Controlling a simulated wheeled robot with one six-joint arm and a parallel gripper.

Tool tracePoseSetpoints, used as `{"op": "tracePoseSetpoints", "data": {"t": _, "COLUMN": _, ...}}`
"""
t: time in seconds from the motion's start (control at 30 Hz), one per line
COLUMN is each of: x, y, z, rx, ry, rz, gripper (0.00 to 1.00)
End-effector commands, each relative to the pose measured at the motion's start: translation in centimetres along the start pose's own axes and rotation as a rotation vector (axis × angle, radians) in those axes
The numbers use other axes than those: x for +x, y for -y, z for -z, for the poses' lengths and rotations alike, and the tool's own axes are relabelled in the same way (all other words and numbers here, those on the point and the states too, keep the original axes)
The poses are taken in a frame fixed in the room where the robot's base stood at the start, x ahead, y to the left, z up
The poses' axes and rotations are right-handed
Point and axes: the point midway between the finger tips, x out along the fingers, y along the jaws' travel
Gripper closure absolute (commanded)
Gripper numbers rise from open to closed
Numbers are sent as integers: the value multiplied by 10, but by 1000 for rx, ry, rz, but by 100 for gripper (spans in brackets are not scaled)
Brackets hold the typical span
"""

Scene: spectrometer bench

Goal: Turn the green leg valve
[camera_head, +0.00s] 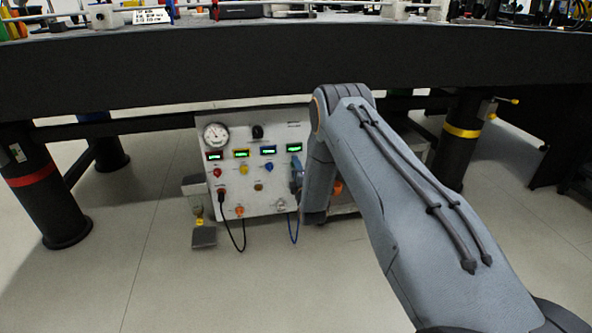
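No green leg valve can be made out; my arm covers part of the space under the table. A black table leg with a yellow band (461,132) stands at right, with a yellow-handled valve (489,108) at its upper part. A black leg with a red band (34,178) stands at left. Another leg (106,150) with a little blue at its top is farther back at left. My arm rises from the lower right and bends down in front of the control panel. My gripper cannot be made out in this view.
A white control panel (257,190) with a gauge, small green-lit displays, coloured knobs and hanging cables stands under the dark table edge (180,65). A small grey pedal-like block (204,238) lies on the floor. The floor is clear at front left.

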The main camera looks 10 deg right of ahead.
Motion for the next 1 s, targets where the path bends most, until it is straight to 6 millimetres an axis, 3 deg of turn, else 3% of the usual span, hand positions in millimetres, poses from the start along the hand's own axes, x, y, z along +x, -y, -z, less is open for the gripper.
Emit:
{"op": "tracePoseSetpoints", "data": {"t": 0.17, "x": -5, "y": 0, "z": 0, "rx": 0, "ry": 0, "rz": 1, "gripper": 58}}
{"op": "tracePoseSetpoints", "data": {"t": 0.6, "x": -69, "y": -1, "z": 0, "rx": 0, "ry": 0, "rz": 1, "gripper": 58}}
{"op": "tracePoseSetpoints", "data": {"t": 1.0, "x": -78, "y": 0, "z": 0, "rx": 0, "ry": 0, "rz": 0, "gripper": 58}}
